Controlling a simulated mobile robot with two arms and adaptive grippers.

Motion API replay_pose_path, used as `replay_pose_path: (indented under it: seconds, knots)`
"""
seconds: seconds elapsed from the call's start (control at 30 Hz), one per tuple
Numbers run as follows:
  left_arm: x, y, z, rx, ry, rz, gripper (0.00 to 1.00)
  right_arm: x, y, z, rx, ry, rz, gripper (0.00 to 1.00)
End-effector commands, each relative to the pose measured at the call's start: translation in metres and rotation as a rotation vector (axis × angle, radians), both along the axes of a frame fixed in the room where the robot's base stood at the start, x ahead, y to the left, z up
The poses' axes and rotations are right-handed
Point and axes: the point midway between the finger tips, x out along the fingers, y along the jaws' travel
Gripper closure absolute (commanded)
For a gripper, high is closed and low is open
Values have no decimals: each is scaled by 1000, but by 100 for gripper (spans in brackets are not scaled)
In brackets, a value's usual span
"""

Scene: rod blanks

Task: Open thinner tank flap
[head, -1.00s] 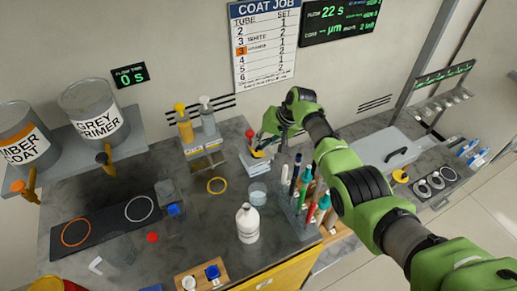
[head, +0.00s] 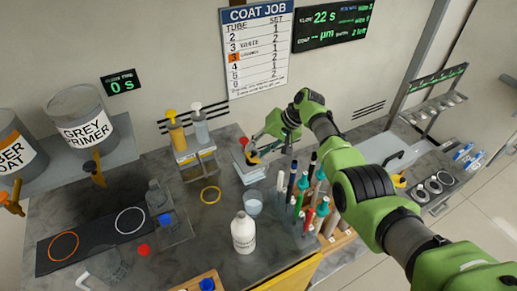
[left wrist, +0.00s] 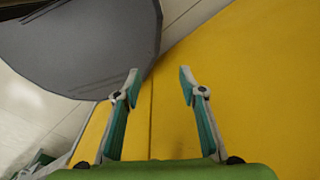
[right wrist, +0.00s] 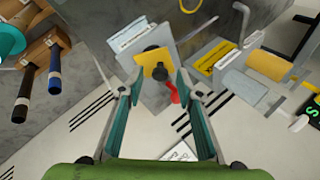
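A small pale grey box with a white label, seemingly the thinner tank (head: 247,171), stands near the back of the dark bench. It also shows in the right wrist view (right wrist: 130,38). A yellow flap (right wrist: 154,66) with a black knob and a red piece (right wrist: 173,93) beside it is on the tank. My right gripper (right wrist: 160,80) is open, its fingertips either side of the yellow flap; I cannot tell if they touch it. In the head view the right gripper (head: 259,148) hides part of the tank. My left gripper (left wrist: 159,83) is open and empty before a yellow panel.
A glass beaker (head: 253,203), white bottle (head: 243,233) and rack of coloured tubes (head: 310,210) stand close in front of the tank. Pump bottles (head: 177,131) are to its left.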

Motion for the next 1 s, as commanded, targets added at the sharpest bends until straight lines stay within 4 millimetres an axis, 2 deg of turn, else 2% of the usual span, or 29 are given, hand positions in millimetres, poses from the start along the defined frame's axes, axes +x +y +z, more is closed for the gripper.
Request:
replay_pose_path:
  seconds: [0.27, 0.43, 0.6, 0.8, 1.0]
  knots:
    - [-1, 3, 0, 3, -1, 1, 62, 0, 0, 0, 0, 1, 1, 68]
    - [0, 2, 0, 2, 0, 1, 62, -1, -6, 8, 0, 0, -1, 68]
    - [0, 1, 0, 1, -1, 1, 62, -5, -17, 27, -1, -3, -1, 68]
    - [0, 1, 0, 1, -1, 1, 62, -12, -41, 64, -1, -4, -1, 68]
    - [1, 0, 0, 0, -1, 1, 62, -17, -57, 90, 0, -1, -1, 68]
